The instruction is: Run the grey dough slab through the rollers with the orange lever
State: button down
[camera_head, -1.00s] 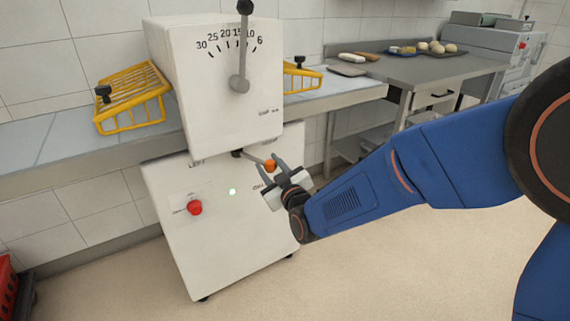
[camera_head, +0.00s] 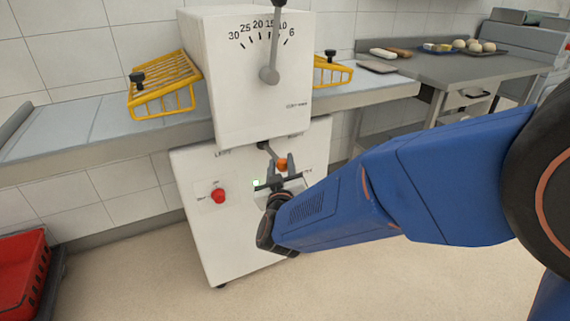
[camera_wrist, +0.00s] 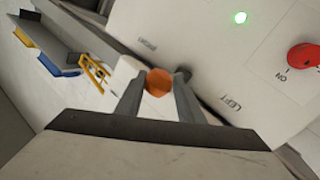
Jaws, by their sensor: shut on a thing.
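The orange lever knob (camera_head: 281,164) sits on a short grey lever low on the front of the white roller machine (camera_head: 255,80). My gripper (camera_head: 278,166) is shut on this knob. In the wrist view the orange knob (camera_wrist: 158,82) shows between the two fingers of my gripper (camera_wrist: 158,88). The rollers are hidden inside the machine.
Yellow guards (camera_head: 165,85) flank the machine over the grey belt (camera_head: 85,125). A red crate (camera_head: 25,270) stands at lower left. The steel table (camera_head: 450,72) holds rolls.

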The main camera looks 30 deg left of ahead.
jog(key=shift+r, duration=0.15)
dwell(0.4)
jog(key=c, duration=1.3)
grip_release()
jog(key=shift+s, duration=0.1)
jog(key=v, duration=1.7)
jog(key=shift+s, duration=0.2)
